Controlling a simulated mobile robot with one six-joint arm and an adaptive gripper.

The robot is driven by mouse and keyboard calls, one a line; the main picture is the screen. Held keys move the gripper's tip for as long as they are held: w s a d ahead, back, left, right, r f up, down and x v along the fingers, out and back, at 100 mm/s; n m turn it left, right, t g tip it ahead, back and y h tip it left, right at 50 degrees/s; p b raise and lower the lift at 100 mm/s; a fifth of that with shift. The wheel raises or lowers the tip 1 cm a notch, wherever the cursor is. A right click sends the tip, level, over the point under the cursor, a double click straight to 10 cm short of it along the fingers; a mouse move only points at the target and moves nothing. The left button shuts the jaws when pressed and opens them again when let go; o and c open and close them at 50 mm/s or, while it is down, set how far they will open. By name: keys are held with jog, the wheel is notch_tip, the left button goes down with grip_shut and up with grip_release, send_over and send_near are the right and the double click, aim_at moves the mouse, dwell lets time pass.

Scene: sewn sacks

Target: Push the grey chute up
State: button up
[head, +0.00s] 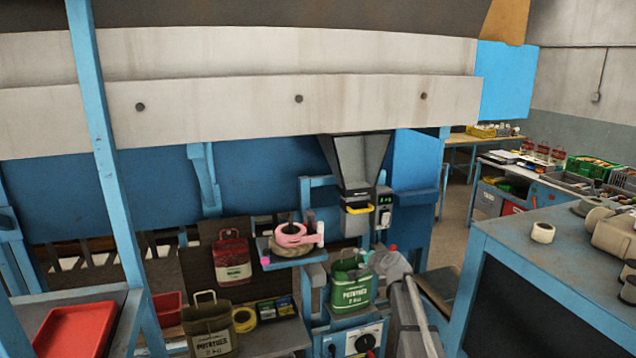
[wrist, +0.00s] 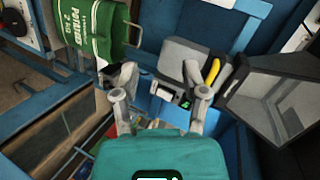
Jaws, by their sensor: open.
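The grey chute (head: 355,225) hangs below the flared grey hopper (head: 362,160) at the middle right of the head view. A yellow bar (head: 357,208) crosses its front. In the wrist view the chute (wrist: 178,57) lies just past my fingertips, with the yellow bar (wrist: 212,71) on its right and the hopper (wrist: 275,95) further right. My gripper (wrist: 160,76) is open, with nothing seen between its fingers. The right fingertip overlaps the chute in the picture; I cannot tell whether it touches.
A green potato sack (head: 350,285) stands below the chute; it also shows in the wrist view (wrist: 95,30). A control box with green digits (head: 384,200) adjoins the hopper on its right.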

jog(key=s+a+f+n+g+h+b, duration=0.2)
jog(key=s+f+n+g+b, duration=0.55)
jog(key=s+f, duration=1.1)
jog(key=s+d+f+n+g+h+b, duration=0.1)
jog(key=s+d+f+g+h+b, duration=0.1)
jog(key=s, duration=0.7)
jog(key=s+d+f+n+g+h+b, duration=0.1)
jog(key=s+d+f+g+h+b, duration=0.1)
jog(key=s, duration=0.8)
notch_tip(320, 180, down, 3)
jog(key=shift+s+d+n+b, duration=0.35)
jog(key=shift+d+b, duration=0.3)
jog(key=shift+b, duration=0.45)
jog(key=shift+w, duration=0.1)
